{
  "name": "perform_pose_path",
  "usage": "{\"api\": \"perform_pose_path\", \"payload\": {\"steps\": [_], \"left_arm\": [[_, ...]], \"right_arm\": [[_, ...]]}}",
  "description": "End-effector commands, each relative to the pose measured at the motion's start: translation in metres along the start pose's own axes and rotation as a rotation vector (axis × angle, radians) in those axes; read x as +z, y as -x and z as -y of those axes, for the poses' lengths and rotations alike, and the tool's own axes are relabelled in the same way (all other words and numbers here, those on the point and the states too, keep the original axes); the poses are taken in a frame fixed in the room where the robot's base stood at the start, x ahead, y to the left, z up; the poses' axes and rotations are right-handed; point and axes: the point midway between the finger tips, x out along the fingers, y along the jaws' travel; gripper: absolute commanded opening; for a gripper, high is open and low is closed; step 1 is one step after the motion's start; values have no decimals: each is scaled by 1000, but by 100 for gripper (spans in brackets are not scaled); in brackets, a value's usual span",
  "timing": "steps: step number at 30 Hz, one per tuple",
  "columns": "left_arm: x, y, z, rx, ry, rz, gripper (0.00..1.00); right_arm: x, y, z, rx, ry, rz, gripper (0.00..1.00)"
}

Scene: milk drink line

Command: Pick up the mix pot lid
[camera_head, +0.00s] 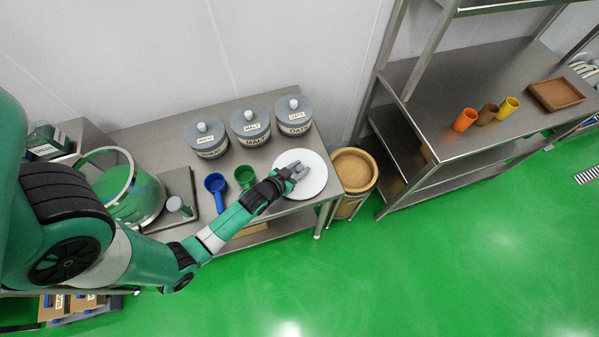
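A white round disc, which looks like the mix pot lid (314,187), lies flat at the right end of the steel bench. My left gripper (298,171) is over the disc's left and middle part and hides the disc's centre. Its fingers point right, close to the disc. I cannot tell whether they touch it or hold a knob. The large steel mix pot (117,190) stands open at the left of the bench, partly hidden by my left arm. My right gripper is not in view.
Grey lidded canisters (250,125) stand behind, labelled MALT and OATS among others. A round brown-topped bin (354,170) is beyond the bench's right end. A shelf (455,90) stands further right.

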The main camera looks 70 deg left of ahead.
Motion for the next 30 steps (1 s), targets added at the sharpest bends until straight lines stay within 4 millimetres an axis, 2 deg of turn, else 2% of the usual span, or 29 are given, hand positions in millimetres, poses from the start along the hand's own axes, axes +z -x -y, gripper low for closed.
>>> {"api": "perform_pose_path", "payload": {"steps": [1, 6, 17, 23, 27, 30], "left_arm": [[0, 0, 0, 0, 0, 0, 28], [0, 0, 0, 0, 0, 0, 0], [-1, 0, 0, 0, 0, -1, 0], [-12, 6, 0, 0, 0, -3, 0], [-35, 21, -1, 2, -1, -3, 0], [-46, 52, -10, 5, -5, -1, 0]], "right_arm": [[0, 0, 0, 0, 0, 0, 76], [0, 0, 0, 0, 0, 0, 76], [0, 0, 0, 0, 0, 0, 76], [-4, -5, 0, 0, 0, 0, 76], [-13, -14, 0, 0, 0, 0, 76], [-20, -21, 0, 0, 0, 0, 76]]}}
